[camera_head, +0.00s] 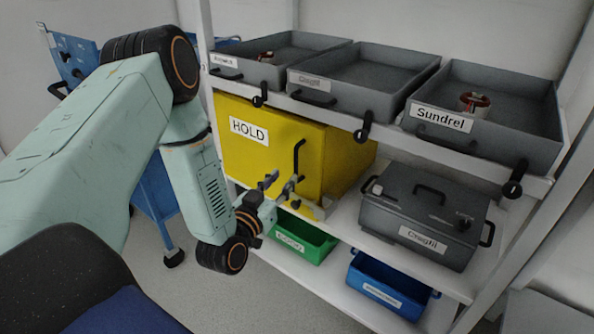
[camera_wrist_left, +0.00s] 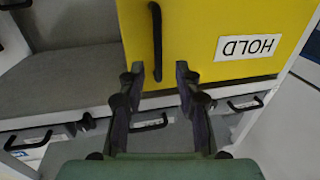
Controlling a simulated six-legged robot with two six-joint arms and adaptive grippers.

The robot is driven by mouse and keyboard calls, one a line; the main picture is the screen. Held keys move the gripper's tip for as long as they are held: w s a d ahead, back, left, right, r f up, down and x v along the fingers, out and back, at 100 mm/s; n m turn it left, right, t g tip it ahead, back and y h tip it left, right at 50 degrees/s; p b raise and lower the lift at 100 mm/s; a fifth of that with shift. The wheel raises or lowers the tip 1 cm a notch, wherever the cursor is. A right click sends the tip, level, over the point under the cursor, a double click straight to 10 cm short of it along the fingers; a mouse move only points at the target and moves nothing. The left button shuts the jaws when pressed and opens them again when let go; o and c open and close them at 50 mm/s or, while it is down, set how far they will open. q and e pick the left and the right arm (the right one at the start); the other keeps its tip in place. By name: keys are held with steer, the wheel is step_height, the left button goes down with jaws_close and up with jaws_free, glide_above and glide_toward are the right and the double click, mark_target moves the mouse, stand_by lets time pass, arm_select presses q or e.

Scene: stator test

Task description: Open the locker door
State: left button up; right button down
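The yellow locker (camera_head: 270,145) labelled HOLD stands on the middle shelf of the rack. Its front door looks closed, with a black vertical handle (camera_head: 298,158) near the door's right edge. My left gripper (camera_head: 268,182) is in front of the lower part of the door, just below and left of the handle. In the left wrist view, which is upside down, the handle (camera_wrist_left: 156,42) lies ahead of the open fingers (camera_wrist_left: 159,72). The fingers are apart, with nothing between them, and do not appear to touch the handle. My right gripper is not seen.
Grey trays (camera_head: 448,132) line the upper shelf, with black knobs hanging at its edge. A grey lidded box (camera_head: 425,215) stands right of the locker. A green bin (camera_head: 305,242) and a blue bin (camera_head: 385,285) are below. A blue cart (camera_head: 152,195) stands behind my left arm.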

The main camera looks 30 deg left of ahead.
mark_target(295, 167)
arm_select(q)
steer(key=w, duration=0.2)
steer(key=w+b, duration=0.1)
steer(key=w, duration=0.1)
steer(key=shift+w+a+f, duration=0.15)
steer(key=shift+w+f, duration=0.05)
steer(key=shift+w, duration=0.05)
steer(key=shift+w+r+b, duration=0.1)
steer(key=shift+w+b, duration=0.2)
steer(key=shift+w, duration=0.45)
steer(key=shift+a, duration=0.1)
steer(key=shift+c, duration=1)
jaws_close()
